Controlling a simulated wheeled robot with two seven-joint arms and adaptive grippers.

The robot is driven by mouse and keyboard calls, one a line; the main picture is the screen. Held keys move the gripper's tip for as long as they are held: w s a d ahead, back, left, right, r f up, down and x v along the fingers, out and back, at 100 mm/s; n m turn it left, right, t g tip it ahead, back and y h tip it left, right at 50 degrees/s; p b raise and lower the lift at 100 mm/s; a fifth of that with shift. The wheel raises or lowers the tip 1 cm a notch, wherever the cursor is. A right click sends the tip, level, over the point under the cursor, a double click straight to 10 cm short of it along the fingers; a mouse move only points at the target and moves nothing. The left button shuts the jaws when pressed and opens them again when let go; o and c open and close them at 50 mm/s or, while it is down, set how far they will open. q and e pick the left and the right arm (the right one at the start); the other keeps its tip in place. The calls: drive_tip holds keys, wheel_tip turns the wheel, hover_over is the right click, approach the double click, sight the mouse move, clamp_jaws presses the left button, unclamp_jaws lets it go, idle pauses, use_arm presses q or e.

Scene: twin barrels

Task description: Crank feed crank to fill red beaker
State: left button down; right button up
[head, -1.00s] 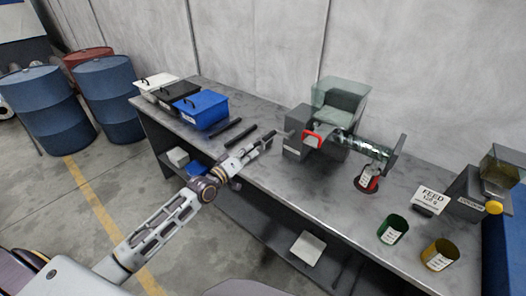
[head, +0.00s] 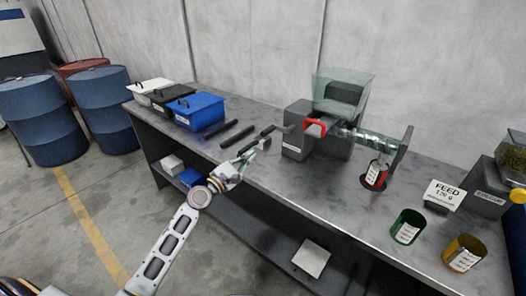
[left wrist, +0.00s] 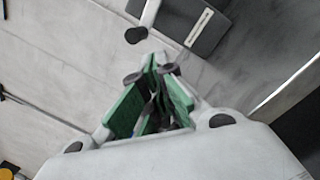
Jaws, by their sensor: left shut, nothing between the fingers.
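The feed machine has a grey housing (head: 300,130), a clear hopper and a clear auger tube (head: 360,138) running right. Its crank (head: 257,138) shows as a dark bar on the housing's left side. The red beaker (head: 374,176), with a white label, stands under the tube's right end; its contents cannot be made out. My left gripper (head: 262,146) is shut and empty, just in front of the crank, with no clear contact. In the left wrist view its green-padded fingers (left wrist: 152,68) are together, below a dark knob (left wrist: 136,35) and the labelled housing (left wrist: 187,24). My right gripper is not in view.
A green beaker (head: 406,228), a yellow beaker (head: 463,254) and a "FEED 120 g" sign (head: 445,194) stand to the right. A blue box (head: 198,109) and dark bars (head: 236,134) lie to the left. The bench front (head: 310,200) is clear.

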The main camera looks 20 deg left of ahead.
sight(278, 130)
use_arm(q)
drive_tip(key=n+b, duration=0.1)
drive_tip(key=n, duration=0.1)
drive_tip(key=f+n+b, duration=0.1)
drive_tip(key=n, duration=0.1)
drive_tip(key=shift+s+f+t+h, duration=0.1)
drive_tip(key=shift+s+t+h, duration=0.05)
drive_tip(key=shift+t+h, duration=0.15)
drive_tip(key=n+b, duration=0.2)
drive_tip(key=n, duration=0.1)
drive_tip(key=shift+s+a+h, duration=0.15)
drive_tip(key=shift+s+h, duration=0.05)
drive_tip(key=shift+h, duration=0.1)
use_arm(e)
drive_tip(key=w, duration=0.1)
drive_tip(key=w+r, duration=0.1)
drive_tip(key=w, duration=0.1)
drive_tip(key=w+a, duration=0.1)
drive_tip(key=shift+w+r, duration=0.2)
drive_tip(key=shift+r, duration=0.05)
use_arm(q)
drive_tip(key=shift+w, duration=0.1)
